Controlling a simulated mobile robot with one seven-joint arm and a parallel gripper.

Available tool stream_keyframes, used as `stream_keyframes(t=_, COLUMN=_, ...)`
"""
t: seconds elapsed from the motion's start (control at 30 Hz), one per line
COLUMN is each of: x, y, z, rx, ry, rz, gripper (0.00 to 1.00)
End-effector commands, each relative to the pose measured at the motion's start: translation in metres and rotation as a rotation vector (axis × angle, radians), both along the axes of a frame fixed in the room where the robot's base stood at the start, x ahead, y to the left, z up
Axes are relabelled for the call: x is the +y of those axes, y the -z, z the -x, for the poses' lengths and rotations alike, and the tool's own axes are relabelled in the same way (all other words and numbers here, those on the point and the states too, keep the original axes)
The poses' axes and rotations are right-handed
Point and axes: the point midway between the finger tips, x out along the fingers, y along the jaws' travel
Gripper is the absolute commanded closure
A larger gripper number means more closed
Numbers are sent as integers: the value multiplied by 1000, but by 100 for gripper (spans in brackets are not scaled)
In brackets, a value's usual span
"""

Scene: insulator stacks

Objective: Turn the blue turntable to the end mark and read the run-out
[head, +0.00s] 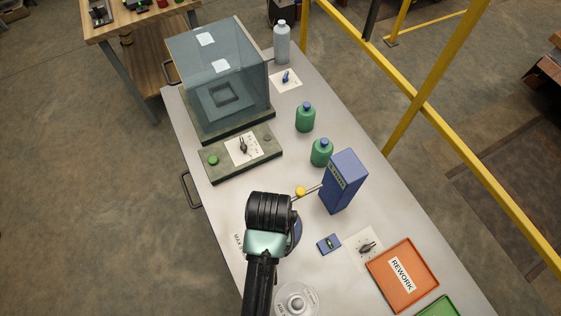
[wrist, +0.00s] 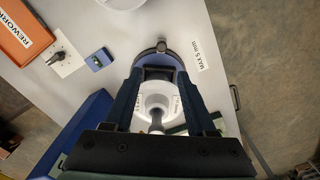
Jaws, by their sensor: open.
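The blue turntable (head: 298,233) is mostly hidden under my arm in the head view. My gripper (wrist: 160,75) is open over the turntable; I cannot tell whether a finger touches anything. A blue gauge block (head: 345,180) stands to the right, its rod with a yellow ball (head: 300,191) reaching toward my gripper. Its reading is too small to make out. I cannot make out an end mark.
An orange REWORK tray (head: 403,275), a small blue box (head: 329,244) and a dark lever on a white card (head: 366,247) lie at right. Green bottles (head: 321,152) stand behind. A clear-walled box (head: 215,75) is at the back. A glass-like disc (head: 296,301) sits in front.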

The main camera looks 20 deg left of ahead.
Motion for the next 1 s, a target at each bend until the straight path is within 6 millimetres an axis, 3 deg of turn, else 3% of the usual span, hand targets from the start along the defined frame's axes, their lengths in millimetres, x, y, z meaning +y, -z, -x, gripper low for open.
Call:
stream_keyframes(t=0.6, x=0, y=103, z=1, rx=-1, ry=1, rz=-1, gripper=44)
stream_keyframes(t=0.8, x=0, y=122, z=0, rx=-3, ry=0, rz=-2, gripper=44)
stream_keyframes(t=1.0, x=0, y=127, z=0, rx=-3, ry=1, rz=-2, gripper=44)
